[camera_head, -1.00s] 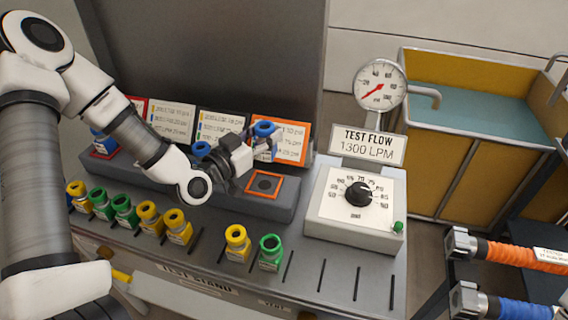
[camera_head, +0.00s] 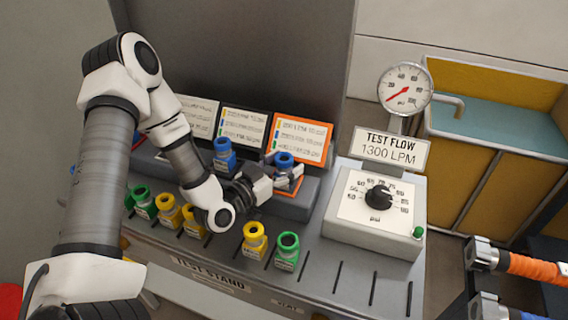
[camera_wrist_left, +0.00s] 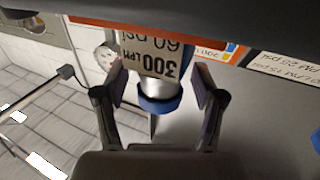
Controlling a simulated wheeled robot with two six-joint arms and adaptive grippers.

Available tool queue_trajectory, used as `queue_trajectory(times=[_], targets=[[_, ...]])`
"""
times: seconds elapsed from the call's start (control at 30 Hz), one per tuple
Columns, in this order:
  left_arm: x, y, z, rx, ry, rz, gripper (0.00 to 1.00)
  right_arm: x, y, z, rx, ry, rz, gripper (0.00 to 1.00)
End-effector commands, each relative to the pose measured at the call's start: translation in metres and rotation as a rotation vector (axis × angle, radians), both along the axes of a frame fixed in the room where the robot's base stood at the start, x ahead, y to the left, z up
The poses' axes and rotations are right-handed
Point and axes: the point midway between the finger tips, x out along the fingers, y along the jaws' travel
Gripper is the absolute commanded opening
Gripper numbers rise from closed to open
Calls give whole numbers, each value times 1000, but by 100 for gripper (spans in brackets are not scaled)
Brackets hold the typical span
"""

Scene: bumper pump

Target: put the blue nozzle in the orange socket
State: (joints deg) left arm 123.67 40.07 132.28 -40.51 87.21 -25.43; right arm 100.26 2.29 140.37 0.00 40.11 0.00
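The gripper looks open. The fingers and nozzle hide most of the socket, so how deep it sits cannot be seen. My right gripper is not in view.
Another blue nozzle (camera_head: 224,152) stands in the socket to the left. Several yellow and green nozzles, including a yellow one (camera_head: 254,238) and a green one (camera_head: 287,248), line the front row below my wrist. The dial box (camera_head: 375,215) is close on the right. An orange-framed card (camera_head: 299,139) stands behind.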

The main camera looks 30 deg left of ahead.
Motion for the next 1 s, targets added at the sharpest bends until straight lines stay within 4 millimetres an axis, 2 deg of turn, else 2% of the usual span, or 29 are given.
queue_trajectory(times=[0.27,0.33,0.6,0.8,1.0], targets=[[0,0,6,0,0,0,69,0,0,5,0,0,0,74],[-7,2,3,-4,3,2,69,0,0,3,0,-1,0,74],[-61,11,5,-10,3,7,69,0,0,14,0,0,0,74],[-99,17,7,-6,2,6,69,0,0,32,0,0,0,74],[-117,19,4,-1,1,2,69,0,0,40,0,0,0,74]])
